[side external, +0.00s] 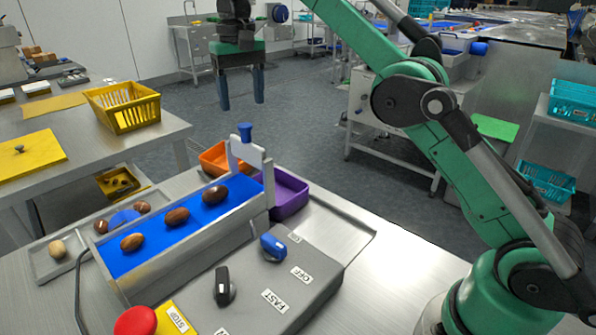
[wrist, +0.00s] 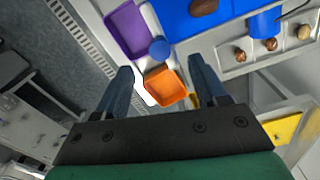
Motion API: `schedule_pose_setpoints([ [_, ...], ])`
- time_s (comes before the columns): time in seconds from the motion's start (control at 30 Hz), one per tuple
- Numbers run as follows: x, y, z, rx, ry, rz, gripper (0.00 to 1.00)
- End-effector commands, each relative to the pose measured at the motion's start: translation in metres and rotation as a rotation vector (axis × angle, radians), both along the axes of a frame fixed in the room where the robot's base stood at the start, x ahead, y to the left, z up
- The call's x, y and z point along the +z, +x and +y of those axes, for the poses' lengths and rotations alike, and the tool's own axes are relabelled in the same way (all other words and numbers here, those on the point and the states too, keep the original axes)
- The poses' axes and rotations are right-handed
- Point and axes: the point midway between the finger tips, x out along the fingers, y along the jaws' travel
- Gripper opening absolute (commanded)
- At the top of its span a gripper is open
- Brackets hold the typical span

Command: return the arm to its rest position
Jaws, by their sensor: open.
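My gripper (side external: 242,98) hangs high above the work in the side external view, fingers pointing down. Its two blue-grey fingers are apart with nothing between them. In the wrist view the open fingers (wrist: 160,75) frame the orange bin (wrist: 161,88) far below. Several brown dates lie well below and apart from the gripper. Three of them, a far date (side external: 215,195), a middle date (side external: 178,217) and a near date (side external: 132,242), rest on the blue belt (side external: 160,240).
A white gate with a blue knob (side external: 245,130) stands at the belt's far end, by the orange bin (side external: 213,158) and purple bin (side external: 290,192). A control box (side external: 255,290) with knobs and a red button (side external: 135,321) is in front. A yellow basket (side external: 122,107) stands left.

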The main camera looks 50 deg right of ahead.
Motion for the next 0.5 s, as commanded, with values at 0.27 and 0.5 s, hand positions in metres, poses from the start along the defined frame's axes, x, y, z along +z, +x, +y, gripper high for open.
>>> schedule_pose_setpoints([
  [0.27,0.016,-0.01,-0.001,0.043,-0.001,-0.104,0.65],
  [0.5,0.013,-0.049,-0.003,0.112,-0.013,-0.27,0.65],
])
